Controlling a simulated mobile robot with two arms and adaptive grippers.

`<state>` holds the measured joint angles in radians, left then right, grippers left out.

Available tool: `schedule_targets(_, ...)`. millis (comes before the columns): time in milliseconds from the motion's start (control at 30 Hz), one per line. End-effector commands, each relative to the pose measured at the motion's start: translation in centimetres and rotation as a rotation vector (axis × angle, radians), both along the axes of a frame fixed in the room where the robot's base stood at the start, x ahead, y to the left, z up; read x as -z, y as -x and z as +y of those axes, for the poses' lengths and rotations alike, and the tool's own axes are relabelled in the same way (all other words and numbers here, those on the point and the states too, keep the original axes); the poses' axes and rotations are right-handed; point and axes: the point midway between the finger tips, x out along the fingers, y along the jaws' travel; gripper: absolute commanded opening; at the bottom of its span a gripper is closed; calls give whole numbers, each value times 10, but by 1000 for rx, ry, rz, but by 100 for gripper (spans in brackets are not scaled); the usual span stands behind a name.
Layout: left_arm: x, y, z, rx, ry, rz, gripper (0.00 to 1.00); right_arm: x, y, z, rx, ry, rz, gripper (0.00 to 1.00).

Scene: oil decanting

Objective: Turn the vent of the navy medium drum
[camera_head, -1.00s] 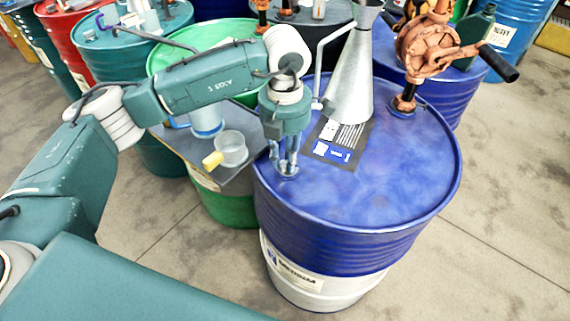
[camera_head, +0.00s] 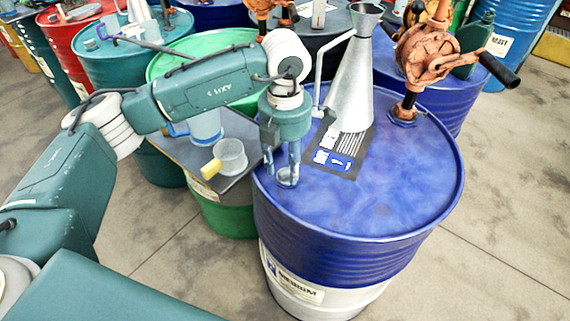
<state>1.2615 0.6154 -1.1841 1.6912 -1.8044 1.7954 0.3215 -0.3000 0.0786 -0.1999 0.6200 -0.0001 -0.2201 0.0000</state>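The navy medium drum (camera_head: 370,195) stands upright at the centre right, a blue drum with a white lower part and a label. Its vent (camera_head: 288,181) is a small pale metal cap near the left edge of the lid. My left gripper (camera_head: 282,174) points down right at the vent. Its two fingers are apart, with one to the left of the cap and one over or beside it. I cannot see whether either finger touches the cap. My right gripper is not in view.
A metal funnel (camera_head: 352,90) and a dark printed sheet (camera_head: 322,166) are on the lid, with a rusty hand pump (camera_head: 425,50) behind. Other drums stand behind.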

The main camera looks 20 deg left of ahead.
Motion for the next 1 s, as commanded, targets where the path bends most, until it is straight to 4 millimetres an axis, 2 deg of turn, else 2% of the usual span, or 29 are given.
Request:
schedule_targets(200,0,1,0,0,0,2,40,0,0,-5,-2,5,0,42)
schedule_targets(333,-9,0,0,-1,0,0,40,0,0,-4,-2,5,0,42)
schedule_targets(800,-99,0,-1,0,0,-1,40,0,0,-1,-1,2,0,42)
schedule_targets(1000,-117,0,0,-1,0,1,40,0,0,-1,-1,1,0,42)
